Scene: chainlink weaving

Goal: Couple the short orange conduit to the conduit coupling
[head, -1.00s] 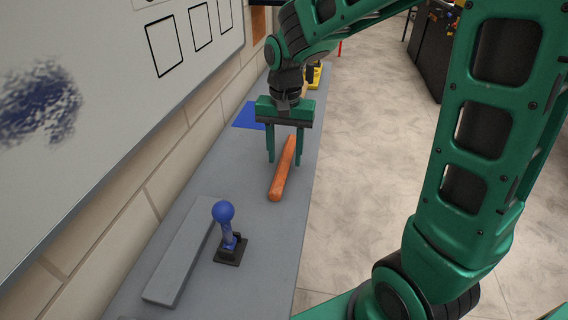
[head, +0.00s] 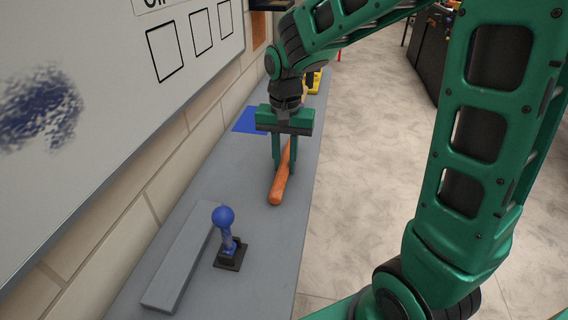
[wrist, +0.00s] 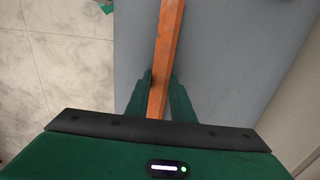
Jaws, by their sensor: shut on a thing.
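The short orange conduit (head: 280,188) lies lengthwise on the grey bench. It also shows in the wrist view (wrist: 167,45), running up from between the fingers. My gripper (head: 284,170) points down over the bench, shut on the orange conduit with one finger on each side; the fingers also show in the wrist view (wrist: 160,92). The part of the conduit behind the fingers is partly hidden in the head view. No part is clearly recognisable as the conduit coupling.
A blue sheet (head: 246,120) and a yellow object (head: 314,82) are farther back. The whiteboard wall borders the bench (head: 262,262) on the left.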

